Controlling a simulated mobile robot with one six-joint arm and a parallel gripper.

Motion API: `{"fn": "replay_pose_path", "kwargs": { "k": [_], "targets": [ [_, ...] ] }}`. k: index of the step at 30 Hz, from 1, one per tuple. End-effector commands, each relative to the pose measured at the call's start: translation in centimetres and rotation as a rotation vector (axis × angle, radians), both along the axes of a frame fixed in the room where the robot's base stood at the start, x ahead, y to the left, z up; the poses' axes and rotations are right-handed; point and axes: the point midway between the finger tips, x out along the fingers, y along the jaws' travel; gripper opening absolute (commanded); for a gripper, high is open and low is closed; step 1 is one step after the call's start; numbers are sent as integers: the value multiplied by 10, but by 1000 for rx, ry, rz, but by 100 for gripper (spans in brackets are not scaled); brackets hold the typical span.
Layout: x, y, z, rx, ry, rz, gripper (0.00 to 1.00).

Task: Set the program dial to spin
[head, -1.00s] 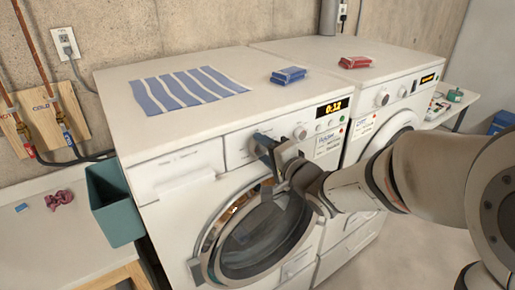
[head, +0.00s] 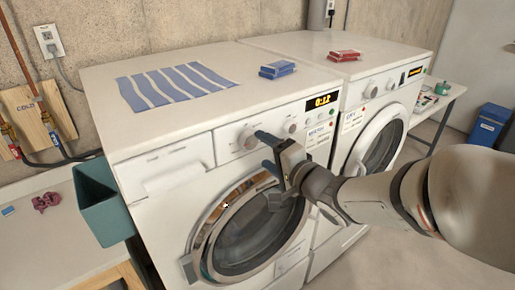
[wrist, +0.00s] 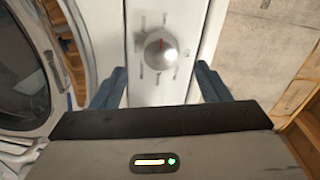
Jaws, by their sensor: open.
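The program dial (head: 246,139) is a round silver-white knob on the front panel of the left white washer (head: 178,170). In the wrist view the dial (wrist: 160,50) faces me, its red mark pointing to the picture's top; the labels around it are too small to read. My gripper (head: 265,152) is open and empty in front of the panel, fingers one above the other in the head view. In the wrist view my gripper (wrist: 160,86) has its two blue fingers wide apart, with the dial centred beyond them, apart from both.
A smaller knob (head: 290,126) and a lit display reading 0:12 (head: 323,101) sit right of the dial. The round door (head: 250,230) is below. A striped cloth (head: 175,86) and blue box (head: 277,69) lie on top. A second machine (head: 375,120) stands at right.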

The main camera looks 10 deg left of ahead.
Motion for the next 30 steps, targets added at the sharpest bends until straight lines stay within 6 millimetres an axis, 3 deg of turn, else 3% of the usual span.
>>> {"fn": "replay_pose_path", "kwargs": {
  "k": [7,20,23,27,30],
  "targets": [
    [-16,-19,2,0,0,-1,69],
    [-14,-27,1,-32,-13,-29,69],
    [-3,-48,-4,-140,-49,-116,69],
    [10,-104,-19,-426,-83,-295,69],
    [6,-150,-33,-661,-53,-384,69]
  ]
}}
